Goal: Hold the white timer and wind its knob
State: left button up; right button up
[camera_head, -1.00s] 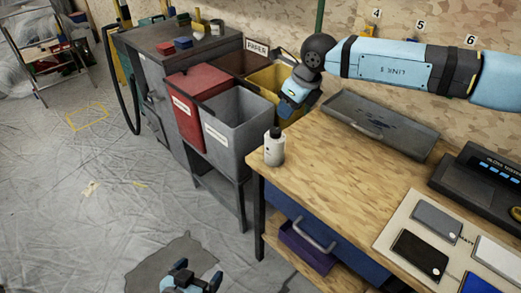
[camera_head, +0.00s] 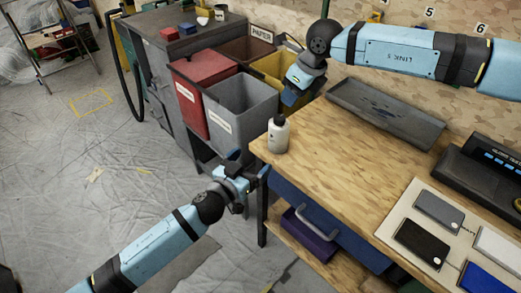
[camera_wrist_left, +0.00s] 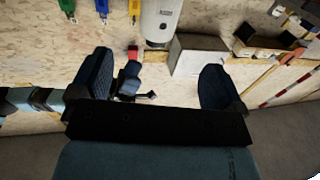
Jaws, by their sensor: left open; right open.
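The white timer (camera_head: 278,135) stands upright near the left corner of the wooden workbench, with a dark knob on top. My left gripper (camera_head: 249,164) is open and empty, just left of and below the timer in the head view, apart from it. Its two fingers also show in the left wrist view (camera_wrist_left: 158,85), spread wide with nothing held between them. My right gripper (camera_head: 291,96) hangs above and behind the timer, near the yellow bin; it is open and I see nothing in it.
The workbench (camera_head: 330,165) has a dark tray (camera_head: 385,112) at its back and a board with several flat cases (camera_head: 425,235) at the right. Red, grey and yellow bins (camera_head: 240,103) stand to the left. The bench top right of the timer is clear.

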aim_at(273, 138)
pick_arm(q)
jog(key=x, duration=1.3)
jog(key=shift+c, duration=0.3)
jog(key=c, duration=1)
pick_arm(e)
jog(key=o, duration=0.3)
jog(key=shift+o, duration=0.2)
jog(key=w+a+r+n+g+h, duration=0.2)
jog(key=a+r+n+h, duration=0.1)
jog(key=n, duration=1.1)
notch_tip(273, 138, down, 12)
jog(key=shift+w+f, duration=0.1)
